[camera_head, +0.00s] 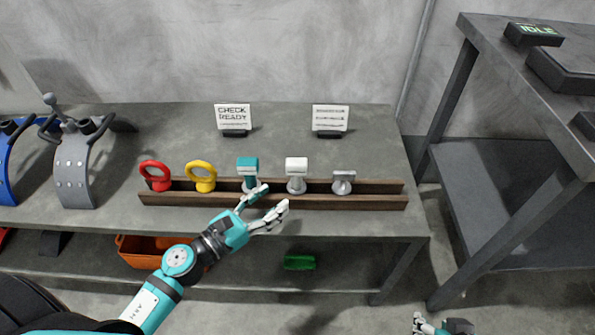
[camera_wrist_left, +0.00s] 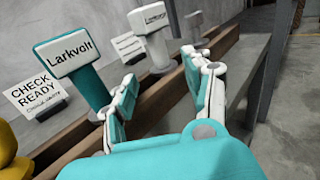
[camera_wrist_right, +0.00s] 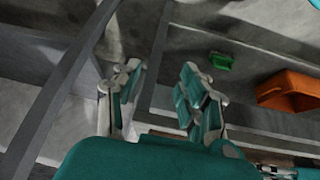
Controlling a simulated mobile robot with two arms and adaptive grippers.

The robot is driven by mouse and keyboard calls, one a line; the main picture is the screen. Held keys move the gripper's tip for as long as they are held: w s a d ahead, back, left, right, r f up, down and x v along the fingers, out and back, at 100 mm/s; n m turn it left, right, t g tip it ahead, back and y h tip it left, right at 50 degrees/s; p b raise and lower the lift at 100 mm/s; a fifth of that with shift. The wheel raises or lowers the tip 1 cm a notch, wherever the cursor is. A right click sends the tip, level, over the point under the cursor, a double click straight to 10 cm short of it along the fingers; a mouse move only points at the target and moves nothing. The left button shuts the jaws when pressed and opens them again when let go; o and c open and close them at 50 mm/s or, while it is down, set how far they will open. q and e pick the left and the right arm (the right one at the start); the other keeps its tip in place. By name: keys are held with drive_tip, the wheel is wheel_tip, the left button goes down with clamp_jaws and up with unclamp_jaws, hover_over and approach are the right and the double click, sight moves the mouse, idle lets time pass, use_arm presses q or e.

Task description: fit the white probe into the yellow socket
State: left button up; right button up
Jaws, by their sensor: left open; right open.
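The white probe (camera_head: 296,166), a white block head on a pale stem, stands upright in the wooden rack on the bench. In the left wrist view the probe (camera_wrist_left: 153,20) shows past my fingers, with lettering on its head. The only yellow thing I see is a ring-topped piece (camera_head: 201,171) further left in the rack; its opening is not clear as a socket. My left gripper (camera_head: 270,203) is open and empty, just in front of the rack between the teal and white pieces. My right gripper (camera_wrist_right: 160,75) is open and empty, low at the bottom right of the head view.
The wooden rack (camera_head: 370,202) also holds a red ring piece (camera_head: 155,174), a teal-headed piece (camera_head: 247,166) and a grey piece (camera_head: 343,181). Two signs stand behind. Blue and grey curved fixtures (camera_head: 75,165) stand left. An orange bin (camera_head: 140,252) and green block (camera_head: 299,262) lie below.

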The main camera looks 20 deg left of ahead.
sight(292, 184)
use_arm(q)
drive_tip(key=shift+x, duration=1.05)
drive_tip(key=x, duration=0.1)
drive_tip(key=p+x, duration=0.1)
drive_tip(key=x, duration=0.2)
drive_tip(key=shift+r, duration=0.3)
drive_tip(key=shift+w+d, duration=0.25)
drive_tip(key=shift+w, duration=0.2)
clamp_jaws()
use_arm(e)
drive_tip(key=s+g, duration=0.1)
drive_tip(key=s+d+g, duration=0.1)
drive_tip(key=s, duration=0.3)
drive_tip(key=shift+d+f+g+h, duration=0.25)
drive_tip(key=shift+f+g+h, duration=0.05)
drive_tip(key=shift+g, duration=0.1)
